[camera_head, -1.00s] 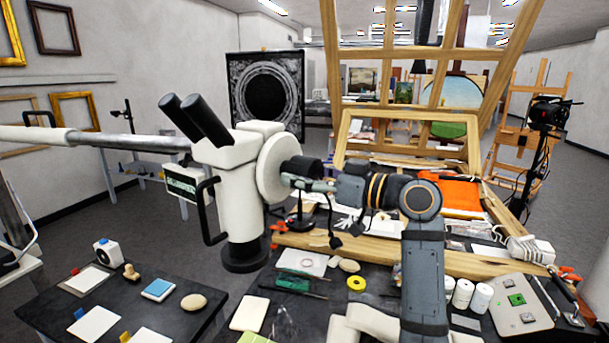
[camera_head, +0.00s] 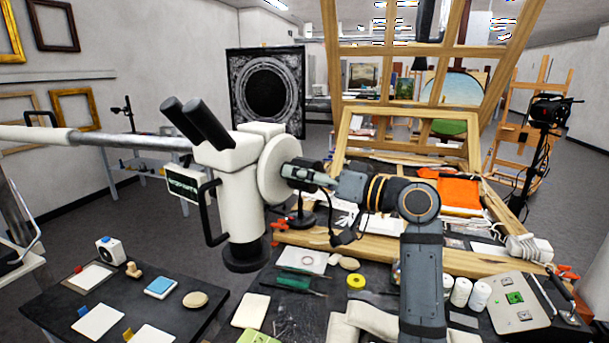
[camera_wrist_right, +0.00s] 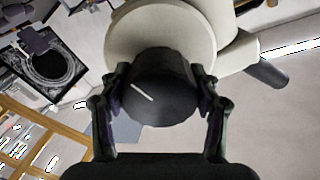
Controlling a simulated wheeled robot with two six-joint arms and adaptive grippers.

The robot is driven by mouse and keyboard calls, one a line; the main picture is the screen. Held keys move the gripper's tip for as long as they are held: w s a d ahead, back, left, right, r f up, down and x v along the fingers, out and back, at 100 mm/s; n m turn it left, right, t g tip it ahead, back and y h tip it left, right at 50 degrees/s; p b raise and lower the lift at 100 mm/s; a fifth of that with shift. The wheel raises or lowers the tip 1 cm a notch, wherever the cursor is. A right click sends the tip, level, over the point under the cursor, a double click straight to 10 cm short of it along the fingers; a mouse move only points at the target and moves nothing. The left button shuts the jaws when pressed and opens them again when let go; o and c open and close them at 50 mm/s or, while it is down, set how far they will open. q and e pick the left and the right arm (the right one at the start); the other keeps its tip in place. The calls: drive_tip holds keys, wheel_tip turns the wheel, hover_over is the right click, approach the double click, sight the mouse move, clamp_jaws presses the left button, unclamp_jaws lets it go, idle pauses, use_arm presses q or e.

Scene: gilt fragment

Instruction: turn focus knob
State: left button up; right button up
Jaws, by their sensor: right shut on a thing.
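A white microscope (camera_head: 243,200) with two black eyepieces stands on a long arm at the left-centre of the head view. Its round cream disc (camera_head: 278,168) faces right, and it also shows in the right wrist view (camera_wrist_right: 125,35). The black focus knob (camera_wrist_right: 158,95) with a white line sticks out from this disc. The line slants down to the right in the wrist view. My right gripper (camera_wrist_right: 158,100) is shut on the knob, one finger on each side. In the head view the right gripper (camera_head: 305,173) reaches the disc from the right and mostly hides the knob. My left gripper is not seen.
A dark table (camera_head: 60,300) with cards and small items is at lower left. The bench below my right arm holds a yellow tape roll (camera_head: 356,281), white jars (camera_head: 461,292) and a grey control box (camera_head: 512,302). A large wooden frame (camera_head: 400,50) stands behind.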

idle(0.4)
drive_tip(key=o, duration=1.2)
drive_tip(key=shift+c, duration=0.2)
drive_tip(key=v, duration=1.2)
